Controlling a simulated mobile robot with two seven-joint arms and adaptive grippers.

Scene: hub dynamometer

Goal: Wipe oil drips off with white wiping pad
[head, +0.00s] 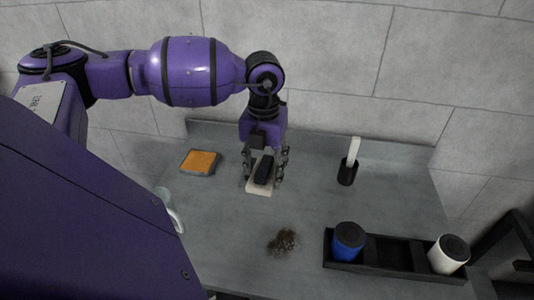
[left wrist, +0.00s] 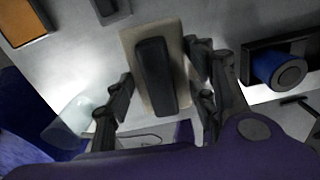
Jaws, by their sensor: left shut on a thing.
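The white wiping pad (head: 259,187) is a pale rectangular block with a black handle on top. It is at the middle of the grey worktop, and its pale base also shows in the left wrist view (left wrist: 135,58). My left gripper (head: 264,174) points down over the pad and is shut on it, with fingers on both sides of the handle. A dark brown speckled patch (head: 283,242), which looks like the oil drips, lies on the worktop nearer the front, apart from the pad. My right gripper is not in view.
A black rack (head: 385,256) at front right holds a blue cylinder (head: 348,240) and a white one (head: 448,254). A black holder (head: 347,173) with a white-handled item stands at back right. An orange-topped tray (head: 200,161) is at back left. A white mug-like object (head: 176,218) is partly hidden.

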